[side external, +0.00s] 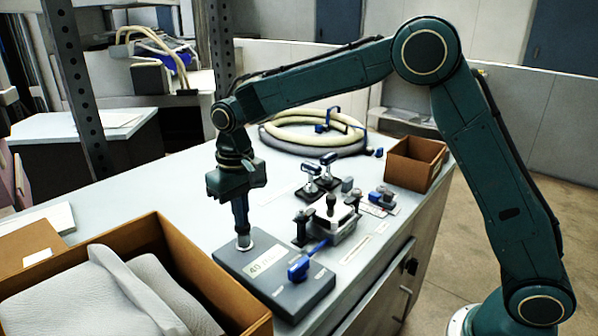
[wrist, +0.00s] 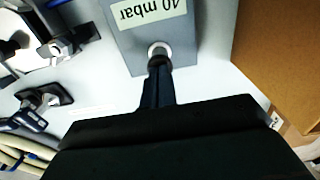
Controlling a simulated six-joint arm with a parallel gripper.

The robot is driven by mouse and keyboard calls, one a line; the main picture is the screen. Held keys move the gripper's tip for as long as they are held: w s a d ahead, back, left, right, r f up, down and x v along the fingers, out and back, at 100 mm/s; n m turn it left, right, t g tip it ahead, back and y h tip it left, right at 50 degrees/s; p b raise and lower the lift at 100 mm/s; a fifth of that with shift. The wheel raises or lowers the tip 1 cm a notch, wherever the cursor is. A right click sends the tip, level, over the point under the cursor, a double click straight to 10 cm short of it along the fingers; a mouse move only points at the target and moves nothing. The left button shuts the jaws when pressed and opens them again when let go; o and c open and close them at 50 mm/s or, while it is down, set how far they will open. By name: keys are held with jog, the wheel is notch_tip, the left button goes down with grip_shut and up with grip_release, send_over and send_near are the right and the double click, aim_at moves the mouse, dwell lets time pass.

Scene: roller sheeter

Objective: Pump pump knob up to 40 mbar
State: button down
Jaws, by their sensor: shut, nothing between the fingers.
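The pump is a flat dark grey block (side external: 300,298) near the table's front edge. It bears a pale label (side external: 266,260) with a 40 on it; in the wrist view the label (wrist: 148,10) reads 40 mbar, upside down. A round, light metal pump knob (side external: 244,244) sits at the block's back left, and its ring (wrist: 159,45) shows in the wrist view. My gripper (side external: 243,232) points straight down at the knob, shut and empty, with its tips at the knob's top. The tips hide the knob's middle. I cannot tell whether they press on it.
A blue-handled lever (side external: 300,268) stands at the block's right side. Small clamps and a roller fixture (side external: 340,228) stand behind it. A large cardboard box (side external: 172,245) with grey cloth is close at left. A coiled hose (side external: 310,130) and small brown box (side external: 416,163) lie farther back.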

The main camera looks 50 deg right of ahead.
jog(key=shift+f, duration=0.2)
jog(key=shift+r, duration=3.3)
jog(key=shift+s+d+r, duration=0.1)
jog(key=s+d+r+t, duration=0.1)
jog(key=s+d+r, duration=0.3)
jog(key=s, duration=0.3)
jog(key=s+d+r+t, duration=0.2)
jog(key=s+d+r, duration=0.2)
jog(key=s, duration=0.3)
jog(key=s+d+f+t, duration=0.1)
jog(key=s+d+f, duration=0.1)
jog(key=s, duration=0.6)
jog(key=s+d+f+t, duration=0.1)
jog(key=s+d+f, duration=0.1)
jog(key=s, duration=0.6)
jog(key=shift+s+d+t, duration=0.3)
jog(key=shift+s+d, duration=0.05)
jog(key=shift+d, duration=0.05)
